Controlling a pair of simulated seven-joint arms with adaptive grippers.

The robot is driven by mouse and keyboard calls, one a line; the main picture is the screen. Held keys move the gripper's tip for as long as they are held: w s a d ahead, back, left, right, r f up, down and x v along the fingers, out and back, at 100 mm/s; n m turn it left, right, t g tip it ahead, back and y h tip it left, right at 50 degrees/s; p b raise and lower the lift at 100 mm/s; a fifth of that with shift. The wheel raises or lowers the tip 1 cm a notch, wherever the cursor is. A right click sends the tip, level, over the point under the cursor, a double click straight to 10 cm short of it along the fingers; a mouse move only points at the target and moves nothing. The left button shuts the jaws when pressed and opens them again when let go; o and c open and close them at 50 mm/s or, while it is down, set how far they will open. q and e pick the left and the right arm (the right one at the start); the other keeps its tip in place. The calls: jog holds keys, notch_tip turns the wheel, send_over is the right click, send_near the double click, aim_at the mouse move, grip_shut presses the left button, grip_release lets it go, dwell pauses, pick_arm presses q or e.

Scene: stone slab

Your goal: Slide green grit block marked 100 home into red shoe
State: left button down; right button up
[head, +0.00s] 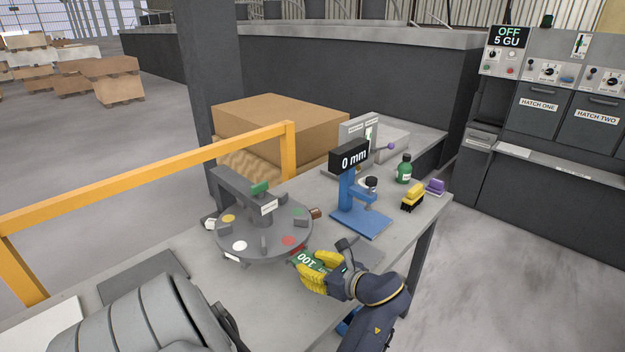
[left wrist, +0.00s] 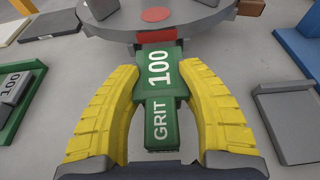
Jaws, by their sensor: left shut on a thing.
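The green grit block (left wrist: 158,90), marked GRIT 100, is held between the yellow fingers of my left gripper (left wrist: 160,105). The block also shows in the head view (head: 309,261), partly covered by the fingers. Its far end is at the near rim of the round grey turntable (left wrist: 100,27), beside the red spot (left wrist: 155,14); in the head view the red spot (head: 289,240) is on the turntable's near right side. My right gripper is not in view.
A blue stand with a 0 mm display (head: 349,158) is behind the gripper. A green bottle (head: 404,168) and yellow (head: 412,199) and purple (head: 435,187) brushes stand at the right. A green tray (left wrist: 33,95) and grey plate (left wrist: 288,122) flank the gripper.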

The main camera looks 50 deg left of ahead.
aim_at(302, 257)
pick_arm(q)
jog(key=shift+s+a+r, duration=0.1)
jog(key=shift+s+a, duration=0.05)
jog(key=shift+a, duration=0.95)
jog(key=shift+s+a, duration=0.1)
jog(key=shift+a, duration=0.95)
dwell(3.3)
jog(key=c, duration=0.7)
grip_release()
notch_tip(302, 257, up, 10)
jog(key=shift+f, duration=0.1)
